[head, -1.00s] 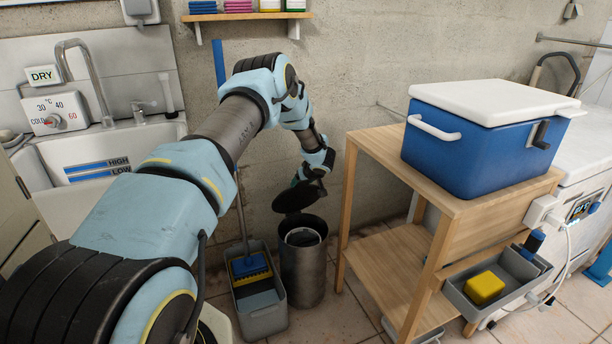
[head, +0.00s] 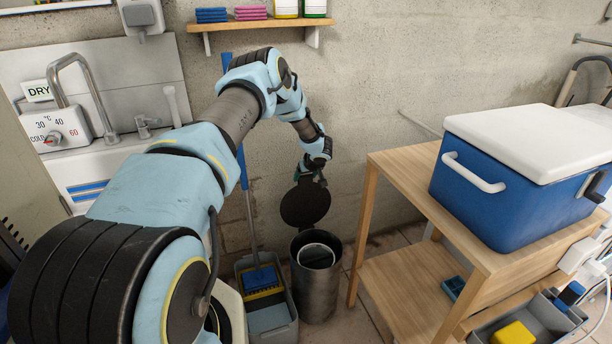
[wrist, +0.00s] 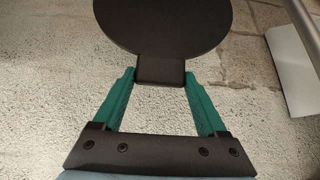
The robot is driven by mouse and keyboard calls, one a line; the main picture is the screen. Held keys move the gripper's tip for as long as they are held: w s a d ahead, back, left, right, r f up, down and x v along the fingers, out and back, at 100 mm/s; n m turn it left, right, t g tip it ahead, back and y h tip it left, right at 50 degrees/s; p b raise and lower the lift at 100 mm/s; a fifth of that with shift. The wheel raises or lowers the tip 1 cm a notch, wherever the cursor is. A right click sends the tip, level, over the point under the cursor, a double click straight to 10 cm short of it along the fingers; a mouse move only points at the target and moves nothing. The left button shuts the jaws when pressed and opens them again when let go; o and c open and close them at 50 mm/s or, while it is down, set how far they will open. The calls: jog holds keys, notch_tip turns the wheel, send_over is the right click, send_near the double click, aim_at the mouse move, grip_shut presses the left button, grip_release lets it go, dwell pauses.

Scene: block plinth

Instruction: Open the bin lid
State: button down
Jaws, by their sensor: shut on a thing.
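The bin (head: 316,283) is a dark grey cylinder on the floor against the wall, with its mouth open and a lighter inner ring showing. Its round dark lid (head: 305,203) stands raised, close to upright, at the back of the bin. My gripper (head: 312,178) is at the lid's top edge. In the wrist view my gripper's green fingers (wrist: 161,82) are shut on the lid's small tab, and the lid's round face (wrist: 162,25) extends beyond them.
A grey bucket with a blue-handled mop (head: 260,280) stands left of the bin. A wooden table (head: 405,185) with a blue cooler (head: 500,195) stands to the right. A sink (head: 95,185) is at the left and a wall shelf (head: 260,25) above.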

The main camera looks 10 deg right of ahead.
jog(key=shift+w+r, duration=0.2)
jog(key=shift+w, duration=0.1)
jog(key=shift+c, duration=1.9)
grip_release()
jog(key=o, duration=0.4)
jog(key=shift+s+f, duration=0.1)
jog(key=shift+s, duration=0.05)
jog(key=shift+s, duration=0.1)
jog(key=b+v, duration=0.1)
jog(key=v, duration=0.9)
jog(key=shift+s+r, duration=0.15)
jog(key=shift+r, duration=0.15)
